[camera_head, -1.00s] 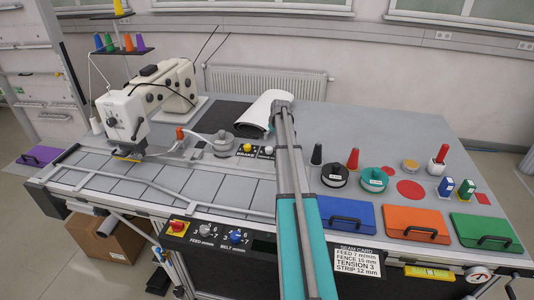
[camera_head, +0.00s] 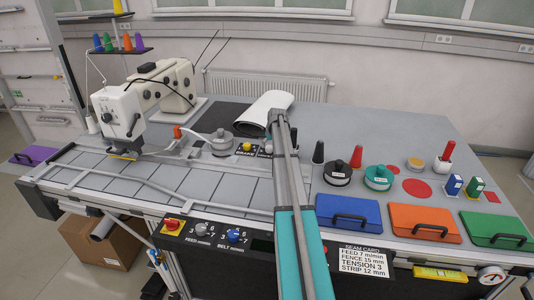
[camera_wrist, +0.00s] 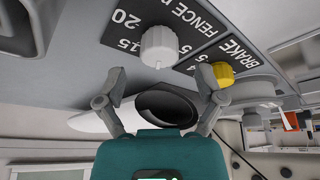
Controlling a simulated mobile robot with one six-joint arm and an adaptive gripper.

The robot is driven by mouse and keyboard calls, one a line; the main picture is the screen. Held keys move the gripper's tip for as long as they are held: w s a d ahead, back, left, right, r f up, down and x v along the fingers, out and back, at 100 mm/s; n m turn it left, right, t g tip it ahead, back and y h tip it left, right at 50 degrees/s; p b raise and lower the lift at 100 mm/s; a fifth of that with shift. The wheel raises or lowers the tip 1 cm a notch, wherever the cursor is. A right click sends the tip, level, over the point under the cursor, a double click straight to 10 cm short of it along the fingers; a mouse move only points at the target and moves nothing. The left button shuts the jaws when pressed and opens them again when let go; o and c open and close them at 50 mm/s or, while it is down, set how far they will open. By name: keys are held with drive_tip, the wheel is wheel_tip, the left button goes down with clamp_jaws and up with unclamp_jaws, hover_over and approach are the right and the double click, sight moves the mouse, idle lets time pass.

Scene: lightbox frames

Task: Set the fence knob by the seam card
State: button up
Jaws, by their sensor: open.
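The white fence knob (camera_wrist: 159,46) sits on a dark scale plate with the word FENCE and numbers such as 20, 15 and 5. I cannot tell which number it points at. My gripper (camera_wrist: 160,78) is open and empty, its fingers spread on either side below the knob in the wrist view, apart from it. In the head view the knob (camera_head: 267,148) is partly hidden beside my arm. The seam card (camera_head: 363,262) on the front panel reads FEED 7 m/min, FENCE 15 mm, TENSION 3, STRIP 12 mm.
A yellow brake knob (camera_wrist: 222,74) sits right beside the fence knob. A white roll (camera_head: 268,103) with a dark opening lies behind. The sewing machine (camera_head: 118,112) stands left. Spools and blue, orange and green cases (camera_head: 348,219) stand right.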

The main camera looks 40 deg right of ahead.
sight(269, 147)
drive_tip(key=shift+b+x, duration=1.25)
drive_tip(key=shift+x, duration=0.4)
drive_tip(key=shift+c, duration=0.3)
drive_tip(key=c, duration=1.1)
drive_tip(key=shift+o, duration=0.2)
drive_tip(key=shift+a+f, duration=0.1)
drive_tip(key=shift+a, duration=0.3)
drive_tip(key=shift+d, duration=0.25)
drive_tip(key=shift+c, duration=0.2)
